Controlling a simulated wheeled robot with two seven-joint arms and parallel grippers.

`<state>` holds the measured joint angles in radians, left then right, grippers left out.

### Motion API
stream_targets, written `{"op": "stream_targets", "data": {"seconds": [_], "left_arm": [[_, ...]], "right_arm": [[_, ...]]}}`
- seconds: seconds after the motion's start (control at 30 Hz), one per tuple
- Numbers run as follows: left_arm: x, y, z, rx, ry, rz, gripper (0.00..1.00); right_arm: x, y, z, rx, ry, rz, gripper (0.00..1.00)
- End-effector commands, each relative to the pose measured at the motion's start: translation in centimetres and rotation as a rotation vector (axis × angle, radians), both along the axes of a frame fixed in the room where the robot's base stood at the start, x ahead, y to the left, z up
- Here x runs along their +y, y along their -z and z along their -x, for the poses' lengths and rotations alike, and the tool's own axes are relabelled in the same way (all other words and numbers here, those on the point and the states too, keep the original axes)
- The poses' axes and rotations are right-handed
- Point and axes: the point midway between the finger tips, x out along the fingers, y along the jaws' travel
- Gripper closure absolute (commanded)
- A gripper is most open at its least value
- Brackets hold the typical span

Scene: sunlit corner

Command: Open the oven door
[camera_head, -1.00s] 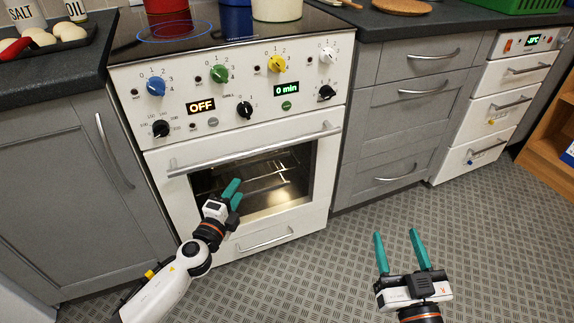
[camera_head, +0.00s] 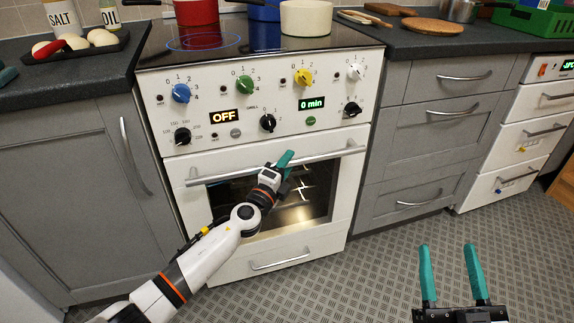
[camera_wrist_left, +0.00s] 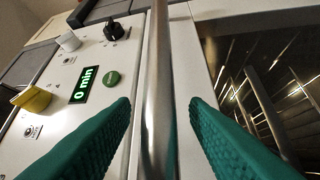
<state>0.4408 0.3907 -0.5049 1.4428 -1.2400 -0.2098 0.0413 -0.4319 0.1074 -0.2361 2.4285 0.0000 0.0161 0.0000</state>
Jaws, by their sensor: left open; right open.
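The white oven door (camera_head: 341,192) is closed, with a dark glass window showing racks inside. Its long metal handle bar (camera_head: 220,177) runs across the top of the door. My left gripper (camera_head: 284,162) is at the handle, right of its middle. In the left wrist view the handle bar (camera_wrist_left: 158,95) runs between the two open green fingers (camera_wrist_left: 160,112), with space visible on both sides. My right gripper (camera_head: 450,274) is open and empty above the floor at the lower right.
The control panel with knobs (camera_head: 244,85) and displays is just above the door. Pots, including a white one (camera_head: 306,18), stand on the hob. Grey cabinets (camera_head: 75,185) flank the oven. The patterned floor (camera_head: 385,265) in front is clear.

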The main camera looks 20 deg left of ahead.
Motion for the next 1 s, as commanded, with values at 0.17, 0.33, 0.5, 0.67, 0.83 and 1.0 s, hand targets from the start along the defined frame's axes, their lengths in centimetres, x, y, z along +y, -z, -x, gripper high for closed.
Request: {"op": "stream_targets", "data": {"seconds": [0.17, 0.33, 0.5, 0.67, 0.83, 1.0], "left_arm": [[-0.13, -0.07, -0.61, 0.001, 0.001, -0.001, 0.59], [-0.14, -0.08, -0.61, 0.001, 0.001, -0.001, 0.59], [-0.13, -0.09, -0.59, 0.000, 0.000, -0.001, 0.82], [-0.12, -0.08, -0.58, 0.001, 0.000, -0.001, 1.00], [-0.11, -0.05, -0.58, 0.001, 0.000, -0.001, 1.00], [-0.17, 0.09, -0.50, -0.004, 0.000, -0.003, 1.00]], "right_arm": [[0.02, -0.35, 0.16, -0.025, -0.001, -0.007, 0.43], [0.02, -0.37, 0.17, -0.025, -0.001, -0.007, 0.43], [0.02, -0.36, 0.16, -0.025, -0.001, -0.007, 0.43], [0.03, -0.35, 0.16, -0.025, -0.001, -0.007, 0.43], [0.03, -0.33, 0.15, -0.025, -0.002, -0.008, 0.43], [0.00, -0.78, 0.46, -0.065, -0.002, -0.018, 0.43]]}}
